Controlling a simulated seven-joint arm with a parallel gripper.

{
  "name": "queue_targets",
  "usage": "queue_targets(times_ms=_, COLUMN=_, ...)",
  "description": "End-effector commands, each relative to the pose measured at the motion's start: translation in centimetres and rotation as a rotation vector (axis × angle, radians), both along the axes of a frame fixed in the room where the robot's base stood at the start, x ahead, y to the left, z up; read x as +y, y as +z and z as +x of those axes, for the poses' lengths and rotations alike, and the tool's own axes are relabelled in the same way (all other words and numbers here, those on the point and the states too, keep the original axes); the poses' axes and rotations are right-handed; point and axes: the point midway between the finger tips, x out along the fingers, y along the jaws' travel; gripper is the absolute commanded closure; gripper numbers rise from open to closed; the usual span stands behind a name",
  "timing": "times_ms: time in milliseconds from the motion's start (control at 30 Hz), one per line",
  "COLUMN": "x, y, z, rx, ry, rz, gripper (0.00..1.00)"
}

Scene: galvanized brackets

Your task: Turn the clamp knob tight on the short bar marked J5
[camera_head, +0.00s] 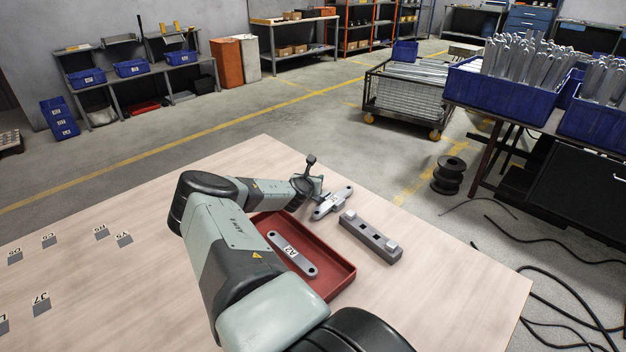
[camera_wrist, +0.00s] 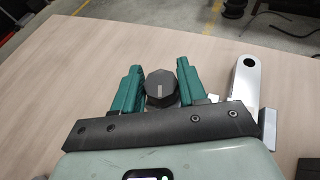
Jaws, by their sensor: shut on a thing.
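A dark faceted clamp knob (camera_wrist: 160,90) with a pale line on top sits between the green fingers of my gripper (camera_wrist: 159,72) in the wrist view. The fingers are shut on it from both sides. A pale metal short bar (camera_wrist: 247,82) with a round hole at its end sticks out on the right, beyond the fingers. In the head view my gripper (camera_head: 319,190) is at the left side of this bar (camera_head: 334,202), and the knob is hidden or too small to tell. No J5 mark shows on the bar.
A red tray (camera_head: 341,282) holds a bar marked A2 (camera_head: 292,254), partly behind my arm.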

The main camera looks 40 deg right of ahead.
Motion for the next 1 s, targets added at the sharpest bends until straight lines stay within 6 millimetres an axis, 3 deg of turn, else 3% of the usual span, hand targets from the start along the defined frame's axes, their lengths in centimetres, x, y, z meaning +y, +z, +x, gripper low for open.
queue_targets(times_ms=500, x=0.13, y=-0.12, z=0.38, rx=-0.002, ry=-0.451, rz=0.003, gripper=0.89)
queue_targets(times_ms=1000, x=0.05, y=-0.21, z=0.21, rx=-0.004, ry=-0.642, rz=0.007, gripper=0.89)
